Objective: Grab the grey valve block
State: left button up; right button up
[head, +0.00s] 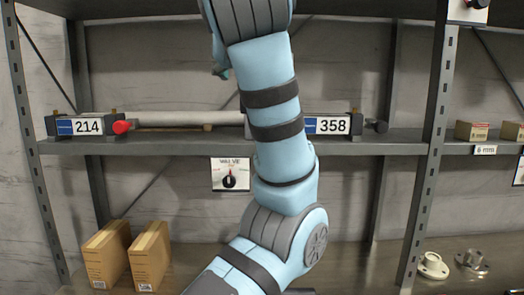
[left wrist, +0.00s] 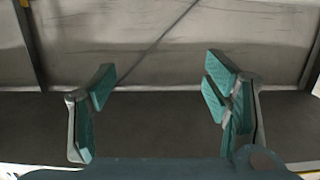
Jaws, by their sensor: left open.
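I cannot make out a clear grey valve block in either view. My left gripper (left wrist: 162,84) is open and empty in the left wrist view, its teal pads wide apart before a grey back wall and a dark shelf surface. In the head view one light blue arm of mine rises through the middle and leaves at the top. A small teal piece shows beside its upper end. My right gripper is not in view.
Cardboard boxes (head: 150,257) stand lower left. Flanged parts (head: 432,266) lie lower right.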

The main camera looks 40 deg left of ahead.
pick_arm(q)
notch_tip(320, 180, down, 7)
jog(key=w+b, duration=0.1)
jog(key=b, duration=0.4)
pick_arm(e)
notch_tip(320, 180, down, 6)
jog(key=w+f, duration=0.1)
pick_arm(q)
jog(key=p+x, duration=0.8)
jog(key=x, duration=0.5)
jog(key=shift+w+a, duration=0.15)
jog(key=shift+a, duration=0.1)
jog(key=shift+w+a+f, duration=0.15)
jog(key=shift+w+a, duration=0.15)
jog(key=shift+w, duration=0.05)
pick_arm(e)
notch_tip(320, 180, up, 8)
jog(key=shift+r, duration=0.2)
pick_arm(q)
jog(key=c, duration=1.4)
jog(key=shift+c, duration=0.2)
jog(key=shift+s+d+r, duration=0.1)
jog(key=shift+r, duration=0.1)
